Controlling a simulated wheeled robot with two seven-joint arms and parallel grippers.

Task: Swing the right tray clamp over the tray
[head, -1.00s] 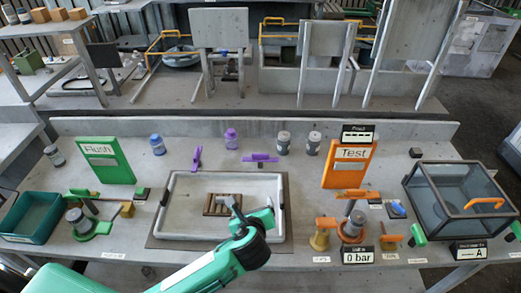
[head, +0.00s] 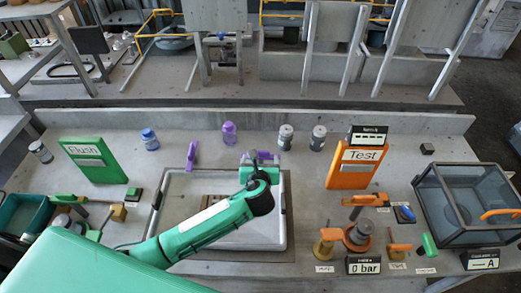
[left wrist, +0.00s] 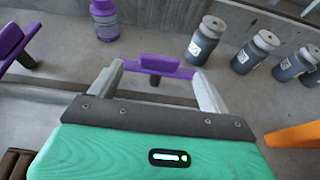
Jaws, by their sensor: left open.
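The right tray clamp is purple, with a raised grip plate (left wrist: 160,64) on a flat bar and a dark post below. It shows in the left wrist view in line with the gap between my fingertips; I cannot tell whether they touch it. My left gripper (left wrist: 158,70) is open. In the head view the left gripper (head: 262,157) is at the tray's far edge and mostly hides this clamp. The left tray clamp (head: 192,155), also purple, stands at the tray's far left corner. The tray (head: 288,215) is pale-rimmed, partly covered by my arm. My right gripper is not in view.
A purple-capped bottle (head: 229,133) and grey bottles (head: 285,138) stand behind the clamps. The orange Test board (head: 355,165) stands to the right, the green Flush board (head: 95,160) to the left. A glass-lidded box (head: 465,205) is at far right.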

